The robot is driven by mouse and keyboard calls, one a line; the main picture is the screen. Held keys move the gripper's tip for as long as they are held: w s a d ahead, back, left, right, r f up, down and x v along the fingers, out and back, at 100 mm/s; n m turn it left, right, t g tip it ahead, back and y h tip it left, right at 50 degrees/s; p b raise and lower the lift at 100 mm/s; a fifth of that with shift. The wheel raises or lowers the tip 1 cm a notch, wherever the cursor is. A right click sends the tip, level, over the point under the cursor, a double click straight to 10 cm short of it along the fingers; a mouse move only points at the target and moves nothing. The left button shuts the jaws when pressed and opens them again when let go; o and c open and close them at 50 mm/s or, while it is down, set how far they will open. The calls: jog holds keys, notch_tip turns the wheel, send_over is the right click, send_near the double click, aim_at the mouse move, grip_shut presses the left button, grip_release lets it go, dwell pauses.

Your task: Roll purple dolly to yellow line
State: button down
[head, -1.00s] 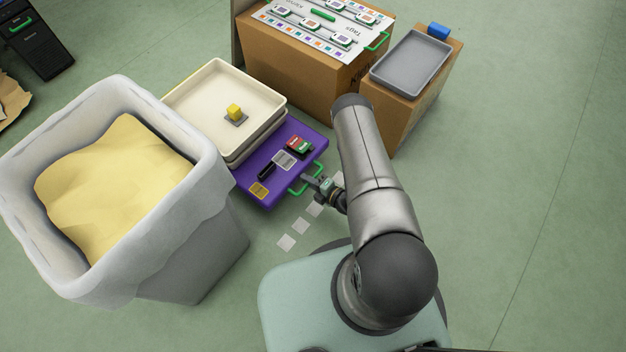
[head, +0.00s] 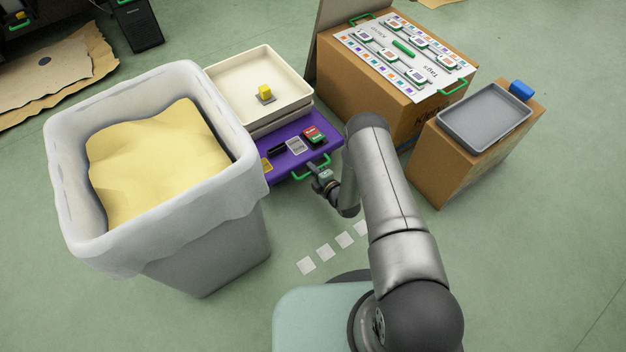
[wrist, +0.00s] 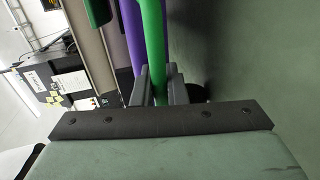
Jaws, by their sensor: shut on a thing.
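The purple dolly (head: 296,161) is low on the floor in the head view, partly hidden by the bin at its left. It carries a cream tray (head: 290,75) with a yellow cube (head: 264,91), and small red, green, grey and black items. My gripper (head: 324,179) is shut on the green handle (head: 299,178) at its near side. In the wrist view, the fingers (wrist: 157,86) close around the green bar (wrist: 153,45), with purple beside it. No yellow line shows in either view.
A large lined bin (head: 240,215) with yellow contents stands close at the left. A carton (head: 365,85) with a labelled board and a carton (head: 455,155) with a grey tray stand at the right. White floor dashes (head: 306,265) run before the dolly. Floor at far right is clear.

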jog(key=shift+w+a+r, duration=0.3)
jog(key=shift+w+a, duration=0.4)
jog(key=shift+w, duration=0.2)
jog(key=c, duration=1.5)
grip_release()
jog(key=shift+f, duration=0.1)
jog(key=shift+c, duration=0.2)
jog(key=shift+r, duration=0.2)
jog(key=f+p+v, duration=0.1)
jog(key=p+v, duration=0.6)
jog(key=v, duration=1.1)
jog(key=shift+s+d, duration=0.35)
jog(key=shift+d, duration=0.05)
